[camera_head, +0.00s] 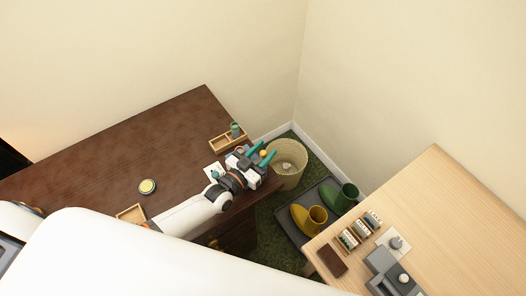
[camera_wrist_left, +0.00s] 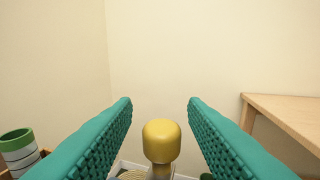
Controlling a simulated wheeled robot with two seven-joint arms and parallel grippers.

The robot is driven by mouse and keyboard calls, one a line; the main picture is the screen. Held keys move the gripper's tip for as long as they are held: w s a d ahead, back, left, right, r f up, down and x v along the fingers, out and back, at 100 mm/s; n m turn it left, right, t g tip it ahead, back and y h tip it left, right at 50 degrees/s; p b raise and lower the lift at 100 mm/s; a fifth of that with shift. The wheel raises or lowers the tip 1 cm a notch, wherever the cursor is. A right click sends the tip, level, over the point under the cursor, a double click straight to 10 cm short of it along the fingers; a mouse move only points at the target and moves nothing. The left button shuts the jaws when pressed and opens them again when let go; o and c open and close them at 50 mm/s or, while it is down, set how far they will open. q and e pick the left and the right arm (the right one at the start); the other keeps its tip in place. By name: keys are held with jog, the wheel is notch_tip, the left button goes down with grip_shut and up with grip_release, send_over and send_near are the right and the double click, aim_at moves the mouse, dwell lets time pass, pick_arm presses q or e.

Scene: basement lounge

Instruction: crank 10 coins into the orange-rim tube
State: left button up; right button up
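My left gripper (camera_head: 260,153) is open above the far right corner of the dark desk (camera_head: 120,145). A yellow knob (camera_wrist_left: 161,141) on a short post stands between its teal fingers in the left wrist view, with a gap on each side. The knob also shows small between the fingertips in the head view (camera_head: 263,153). The device under it is mostly hidden by the gripper. A green-rimmed tube with white bands (camera_wrist_left: 18,150) is at the left of the wrist view, in a wooden tray (camera_head: 221,143) on the desk. I cannot make out an orange rim. My right gripper is not in view.
A yellow-topped round item (camera_head: 148,186) lies on the desk. A wicker basket (camera_head: 289,163) stands off the desk's right edge. Yellow boots (camera_head: 309,219) and green boots (camera_head: 342,199) stand on a grey mat. A light wood table (camera_head: 440,200) holds several small items at right.

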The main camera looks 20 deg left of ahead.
pick_arm(q)
jog(key=b+v, duration=0.1)
jog(key=v, duration=1.1)
